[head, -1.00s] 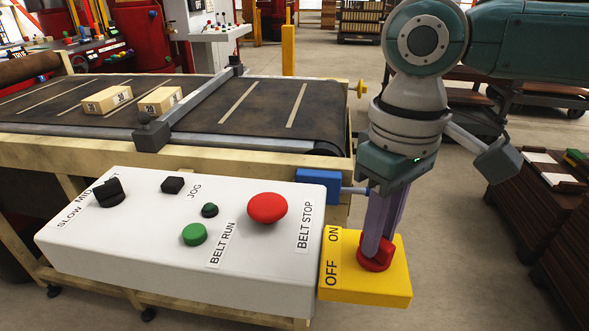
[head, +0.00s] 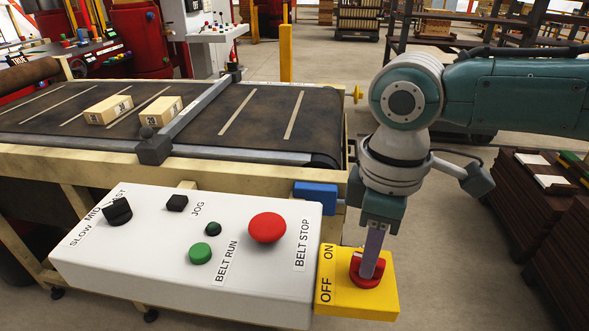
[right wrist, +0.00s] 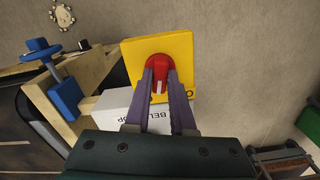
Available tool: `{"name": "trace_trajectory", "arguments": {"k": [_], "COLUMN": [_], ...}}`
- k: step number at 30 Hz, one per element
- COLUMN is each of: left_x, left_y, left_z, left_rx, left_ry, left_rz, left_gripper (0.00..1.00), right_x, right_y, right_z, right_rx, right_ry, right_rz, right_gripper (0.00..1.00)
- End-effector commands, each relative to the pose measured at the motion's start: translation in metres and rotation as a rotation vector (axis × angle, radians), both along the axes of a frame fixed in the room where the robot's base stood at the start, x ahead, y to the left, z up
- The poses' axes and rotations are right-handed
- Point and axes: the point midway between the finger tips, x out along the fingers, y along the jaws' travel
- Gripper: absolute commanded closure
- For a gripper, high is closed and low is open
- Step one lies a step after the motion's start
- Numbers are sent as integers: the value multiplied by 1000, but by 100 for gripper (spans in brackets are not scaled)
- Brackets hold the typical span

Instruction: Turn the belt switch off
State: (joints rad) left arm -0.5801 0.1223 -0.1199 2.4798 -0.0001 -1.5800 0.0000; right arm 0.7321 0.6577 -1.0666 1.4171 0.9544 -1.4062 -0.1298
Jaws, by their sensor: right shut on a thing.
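The belt switch is a red rotary knob (head: 368,270) on a yellow box (head: 335,297) at the right end of the white control panel. The words OFF and ON are printed along the box's left side. My right gripper (head: 373,268) points down and is shut on the red knob. In the right wrist view the two purple fingers (right wrist: 160,90) hold the knob (right wrist: 158,64) from both sides, and a white mark shows on it between them. I cannot tell for sure which word the knob points to. My left gripper is not in view.
The white panel (head: 140,255) carries a red BELT STOP button (head: 267,227), a green BELT RUN button (head: 200,253) and black knobs. A blue block (head: 316,195) sits close by my right wrist. Two pale bricks (head: 108,109) lie on the dark belt (head: 250,115).

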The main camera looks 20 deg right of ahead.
Motion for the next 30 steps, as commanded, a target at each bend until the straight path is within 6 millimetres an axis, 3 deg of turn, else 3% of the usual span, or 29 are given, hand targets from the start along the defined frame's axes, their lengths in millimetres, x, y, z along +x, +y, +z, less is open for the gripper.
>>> {"name": "trace_trajectory", "arguments": {"k": [12, 30], "left_x": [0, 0], "left_y": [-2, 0], "left_z": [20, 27], "left_rx": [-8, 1], "left_ry": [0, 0], "left_rz": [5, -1], "left_gripper": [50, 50], "right_x": [0, 0], "right_y": [1, 1], "right_z": [2, 0], "right_rx": [1, 2], "right_ry": [1, 0], "right_rz": [396, 900], "right_gripper": [100, 100]}}
